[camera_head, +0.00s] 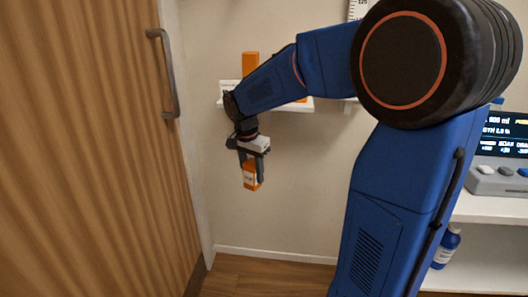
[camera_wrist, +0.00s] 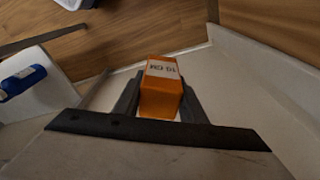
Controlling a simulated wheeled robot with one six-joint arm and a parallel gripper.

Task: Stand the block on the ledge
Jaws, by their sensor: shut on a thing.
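My gripper (camera_head: 253,158) is shut on an orange block (camera_head: 250,178) with a pale printed label. The block hangs below the fingers, near the wall and clear of any surface. In the wrist view the block (camera_wrist: 161,94) sits between the two dark fingers, its labelled part outward. The white ledge (camera_head: 291,107) is on the wall, above and behind my gripper in the head view. My arm hides much of the ledge.
Another orange block (camera_head: 250,62) stands upright at the ledge, partly hidden by my arm. A wooden door (camera_head: 90,150) with a grey handle (camera_head: 166,75) is on the left. At right, a device (camera_head: 503,155) stands on a white unit, with a blue bottle (camera_head: 447,245) lower down.

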